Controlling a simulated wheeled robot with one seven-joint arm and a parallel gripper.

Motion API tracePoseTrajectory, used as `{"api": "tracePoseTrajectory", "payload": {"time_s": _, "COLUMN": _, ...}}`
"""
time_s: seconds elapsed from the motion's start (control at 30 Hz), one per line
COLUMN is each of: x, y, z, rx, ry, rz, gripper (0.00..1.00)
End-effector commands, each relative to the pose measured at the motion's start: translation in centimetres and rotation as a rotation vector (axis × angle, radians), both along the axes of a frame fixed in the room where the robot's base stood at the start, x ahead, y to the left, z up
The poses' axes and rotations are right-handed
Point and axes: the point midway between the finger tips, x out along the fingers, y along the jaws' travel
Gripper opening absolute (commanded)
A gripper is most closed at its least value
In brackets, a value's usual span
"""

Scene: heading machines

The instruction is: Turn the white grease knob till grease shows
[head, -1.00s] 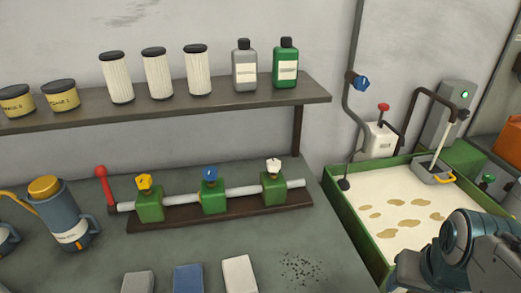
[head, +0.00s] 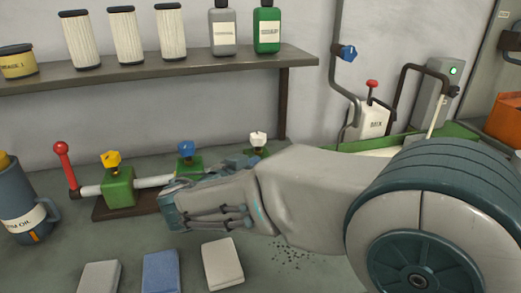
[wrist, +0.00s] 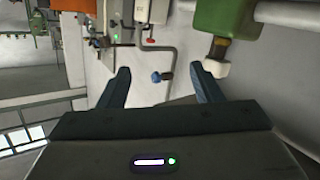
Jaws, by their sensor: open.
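The white grease knob (head: 258,139) stands on top of the right green valve block on the pipe, its lower part hidden by my arm in the head view. In the head view my arm reaches in from the right over the bench and hides much of the pipe. I cannot tell if the finger touches the knob. No grease is visible at it.
A yellow knob (head: 111,158), a blue knob (head: 186,150) and a red lever (head: 61,149) stand along the same pipe. Three blocks lie at the bench front. A shelf (head: 180,71) with filters and bottles runs above. A blue wall valve (head: 348,52) is at right.

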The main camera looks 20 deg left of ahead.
Motion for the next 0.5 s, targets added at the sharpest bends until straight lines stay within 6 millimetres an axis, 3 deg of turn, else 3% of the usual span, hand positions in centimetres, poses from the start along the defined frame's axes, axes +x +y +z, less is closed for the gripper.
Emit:
{"api": "tracePoseTrajectory", "payload": {"time_s": 0.03, "x": -0.5, "y": 2.5, "z": -0.7, "rx": 0.036, "ry": -0.058, "rz": 0.046, "gripper": 0.59}}
{"api": "tracePoseTrajectory", "payload": {"time_s": 0.1, "x": -1.1, "y": 4.9, "z": -0.6, "rx": 0.09, "ry": -0.13, "rz": 0.096, "gripper": 0.59}}
{"api": "tracePoseTrajectory", "payload": {"time_s": 0.2, "x": -1.7, "y": 7.1, "z": -0.3, "rx": 0.143, "ry": -0.194, "rz": 0.143, "gripper": 0.59}}
{"api": "tracePoseTrajectory", "payload": {"time_s": 0.37, "x": -1.2, "y": 7.9, "z": 0.0, "rx": 0.175, "ry": -0.225, "rz": 0.163, "gripper": 0.59}}
{"api": "tracePoseTrajectory", "payload": {"time_s": 0.5, "x": 0.9, "y": 7.2, "z": 0.1, "rx": 0.173, "ry": -0.224, "rz": 0.159, "gripper": 0.59}}
